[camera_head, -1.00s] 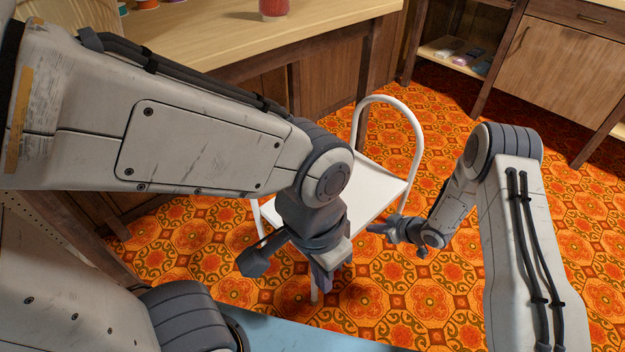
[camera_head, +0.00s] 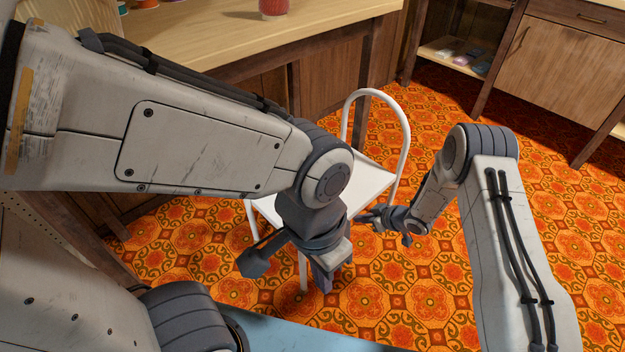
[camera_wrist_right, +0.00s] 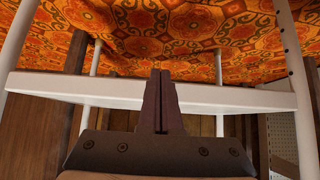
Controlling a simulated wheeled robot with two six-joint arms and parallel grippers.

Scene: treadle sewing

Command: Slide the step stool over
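The white step stool (camera_head: 377,182) stands on the patterned floor, its hoop handle (camera_head: 405,130) rising at the back. My left arm hides part of its seat and legs. In the right wrist view the edge of the stool's seat (camera_wrist_right: 235,99) runs across behind the fingers, with legs on both sides. My right gripper (camera_head: 372,214) is at the stool's right side; its fingers (camera_wrist_right: 161,80) are shut together against or very close to the seat edge, contact not certain. My left gripper (camera_head: 290,270) is open and empty in front of the stool.
A wooden counter (camera_head: 215,45) with a red jar (camera_head: 273,8) on it stands behind and left of the stool. A wooden cabinet (camera_head: 560,65) stands at the back right. A light blue surface (camera_head: 310,338) lies at the front.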

